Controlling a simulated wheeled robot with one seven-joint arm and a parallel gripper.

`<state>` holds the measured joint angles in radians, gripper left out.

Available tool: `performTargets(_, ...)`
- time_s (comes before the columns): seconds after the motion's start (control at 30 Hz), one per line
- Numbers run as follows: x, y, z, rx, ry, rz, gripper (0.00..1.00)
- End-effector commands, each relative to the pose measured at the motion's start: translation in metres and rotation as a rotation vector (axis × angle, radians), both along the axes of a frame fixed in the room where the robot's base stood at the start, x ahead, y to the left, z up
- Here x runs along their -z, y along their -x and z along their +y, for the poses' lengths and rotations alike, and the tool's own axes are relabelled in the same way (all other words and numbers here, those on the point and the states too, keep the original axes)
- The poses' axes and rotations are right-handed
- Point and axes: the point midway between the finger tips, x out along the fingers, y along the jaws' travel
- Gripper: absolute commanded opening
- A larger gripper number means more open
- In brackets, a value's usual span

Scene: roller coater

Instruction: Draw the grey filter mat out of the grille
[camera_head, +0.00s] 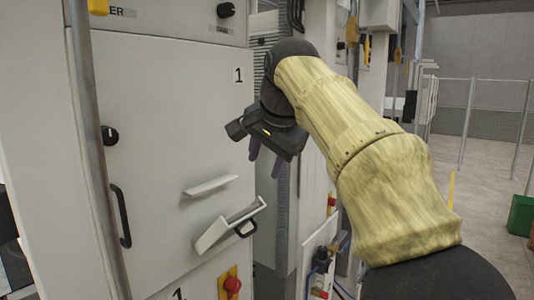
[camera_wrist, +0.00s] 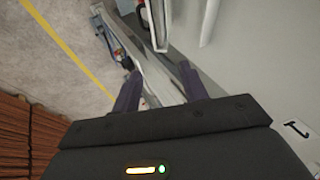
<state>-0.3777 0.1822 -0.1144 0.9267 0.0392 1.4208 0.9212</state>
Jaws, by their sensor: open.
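The machine cabinet's pale front (camera_head: 160,130) fills the left of the head view. A tilted-out flap (camera_head: 222,232) with a black handle (camera_head: 245,228) stands out from it; this may be the grille. A pale ledge (camera_head: 210,186) is just above it. I cannot make out the grey filter mat for certain in either view. My gripper (camera_head: 264,164) points down in front of the cabinet's right edge, above and right of the flap, apart from it. In the wrist view my gripper (camera_wrist: 160,88) is open, with nothing held between its dark purple fingers.
A red and yellow switch (camera_head: 231,284) sits below the flap. A long black door handle (camera_head: 121,215) is at the left. More equipment (camera_head: 321,258) with a red knob stands right of the cabinet. Open floor (camera_head: 485,190) lies farther right, with a green bin (camera_head: 520,215).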

Motion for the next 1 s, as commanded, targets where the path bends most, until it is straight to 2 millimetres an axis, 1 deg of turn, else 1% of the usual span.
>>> performTargets(0.23,0.002,-0.001,0.0,-0.001,0.001,0.0,0.43)
performTargets(0.37,0.009,-0.005,0.001,-0.001,0.002,0.0,0.43)
performTargets(0.57,0.031,-0.02,0.006,-0.002,0.002,0.002,0.43)
performTargets(1.0,0.087,-0.059,0.018,-0.001,0.002,0.0,0.43)
